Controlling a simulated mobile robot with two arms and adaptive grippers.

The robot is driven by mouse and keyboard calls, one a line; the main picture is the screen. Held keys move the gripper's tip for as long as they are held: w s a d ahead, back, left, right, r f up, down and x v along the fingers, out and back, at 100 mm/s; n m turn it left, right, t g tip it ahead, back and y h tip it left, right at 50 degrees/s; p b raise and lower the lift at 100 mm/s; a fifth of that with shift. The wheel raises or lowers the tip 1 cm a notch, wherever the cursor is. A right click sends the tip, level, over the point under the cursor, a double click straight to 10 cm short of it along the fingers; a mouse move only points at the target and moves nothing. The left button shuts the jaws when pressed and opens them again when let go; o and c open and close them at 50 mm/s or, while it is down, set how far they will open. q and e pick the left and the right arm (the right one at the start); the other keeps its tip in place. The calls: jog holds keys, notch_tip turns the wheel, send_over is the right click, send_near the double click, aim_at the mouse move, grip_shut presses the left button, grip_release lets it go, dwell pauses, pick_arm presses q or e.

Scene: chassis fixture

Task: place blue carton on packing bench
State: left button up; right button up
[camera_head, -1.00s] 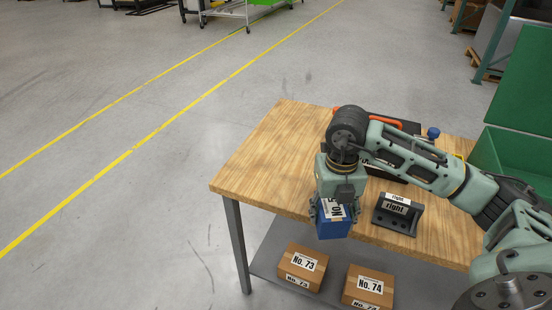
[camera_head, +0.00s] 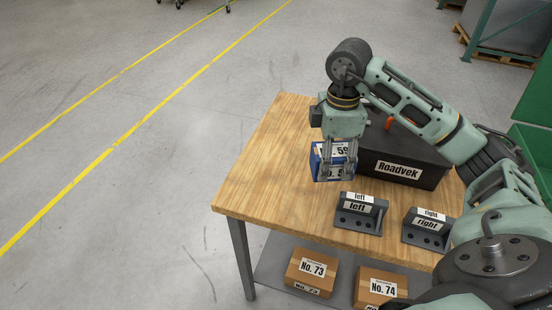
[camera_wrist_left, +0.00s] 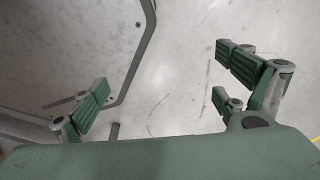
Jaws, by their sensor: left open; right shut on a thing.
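A blue carton (camera_head: 318,165) with a white number label is held in my right gripper (camera_head: 338,170), which is shut on it. The carton is over the wooden top of the packing bench (camera_head: 265,185), left of the black box and behind the left bracket. I cannot tell whether its bottom touches the bench top. My right gripper points down and its fingers hide part of the carton's label. My left gripper (camera_wrist_left: 165,98) is open and empty in the left wrist view, with grey floor beyond its fingers; it is not seen in the head view.
A black box labelled Roadvek (camera_head: 400,170) stands on the bench. Dark brackets marked left (camera_head: 358,222) and right (camera_head: 425,235) sit near the front edge. Cartons No. 73 (camera_head: 300,280) and No. 74 (camera_head: 372,294) lie on the lower shelf. The bench's left part is clear.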

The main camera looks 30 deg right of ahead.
jog(key=w+a+f+p, duration=0.1)
jog(key=w+a+f, duration=0.1)
jog(key=w+a+f+p, duration=0.1)
jog(key=w+a+f, duration=0.1)
jog(key=w, duration=0.1)
jog(key=w+a+f+p, duration=0.1)
jog(key=w+a, duration=0.1)
jog(key=shift+w+a+f, duration=0.2)
jog(key=shift+a+f, duration=0.1)
jog(key=shift+f, duration=0.1)
jog(key=shift+s+f, duration=0.1)
jog(key=shift+f, duration=0.65)
notch_tip(320, 180, down, 2)
jog(key=shift+f+p, duration=0.1)
jog(key=shift+p, duration=0.45)
jog(key=shift+f, duration=0.4)
jog(key=o, duration=1.4)
jog(key=shift+c, duration=0.2)
pick_arm(q)
jog(key=shift+g, duration=0.3)
jog(key=s, duration=0.1)
jog(key=s+r+b, duration=0.1)
jog(key=s, duration=0.1)
jog(key=s+b, duration=0.1)
jog(key=s, duration=0.1)
jog(key=shift+r, duration=0.4)
pick_arm(e)
notch_tip(320, 180, up, 12)
jog(key=shift+r, duration=0.2)
